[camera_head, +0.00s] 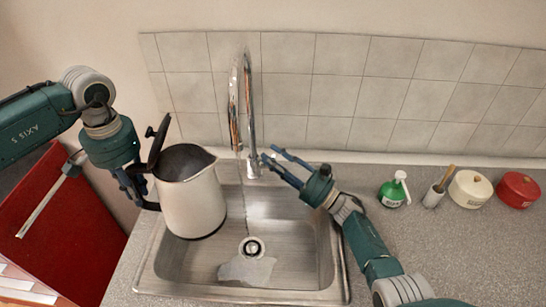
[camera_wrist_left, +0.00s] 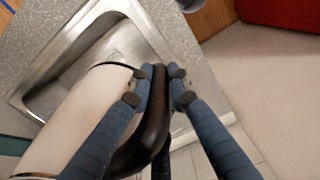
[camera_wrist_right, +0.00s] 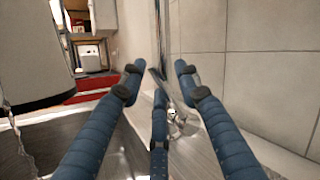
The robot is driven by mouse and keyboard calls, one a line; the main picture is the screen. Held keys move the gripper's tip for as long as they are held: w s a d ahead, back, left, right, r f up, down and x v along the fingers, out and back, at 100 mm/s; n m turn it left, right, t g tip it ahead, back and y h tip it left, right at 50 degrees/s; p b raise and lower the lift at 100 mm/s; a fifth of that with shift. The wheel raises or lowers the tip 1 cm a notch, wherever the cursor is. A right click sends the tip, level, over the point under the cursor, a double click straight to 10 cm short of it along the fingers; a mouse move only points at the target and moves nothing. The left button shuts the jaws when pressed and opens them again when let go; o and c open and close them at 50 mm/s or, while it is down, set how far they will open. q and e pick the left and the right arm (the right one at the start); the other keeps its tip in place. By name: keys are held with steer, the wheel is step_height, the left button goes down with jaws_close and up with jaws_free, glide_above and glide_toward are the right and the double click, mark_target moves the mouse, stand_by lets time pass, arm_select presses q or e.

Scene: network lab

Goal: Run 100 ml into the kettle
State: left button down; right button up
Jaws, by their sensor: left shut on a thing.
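The white kettle (camera_head: 190,200) with black handle and raised black lid hangs upright over the left part of the sink. My left gripper (camera_head: 135,187) is shut on its handle (camera_wrist_left: 152,125). The kettle's inside looks dark; its water level cannot be seen. The tall chrome tap (camera_head: 250,115) stands behind the sink. A thin stream of water (camera_head: 244,195) falls right of the kettle's spout, outside it, towards the drain. My right gripper (camera_head: 273,158) is open beside the tap's base. In the right wrist view, chrome tap parts (camera_wrist_right: 165,88) show between its spread fingers.
The steel sink (camera_head: 305,240) has a wet patch near the drain (camera_head: 252,247). On the counter right of it stand a green bottle (camera_head: 393,192), a small pot with a brush (camera_head: 434,196), a cream pot (camera_head: 470,189) and a red pot (camera_head: 518,189). A tiled wall (camera_head: 390,95) rises behind.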

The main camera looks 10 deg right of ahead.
step_height(320, 180, up, 10)
steer(key=shift+f, duration=0.1)
steer(key=shift+w, duration=0.1)
stand_by(0.3)
steer(key=shift+c, duration=0.2)
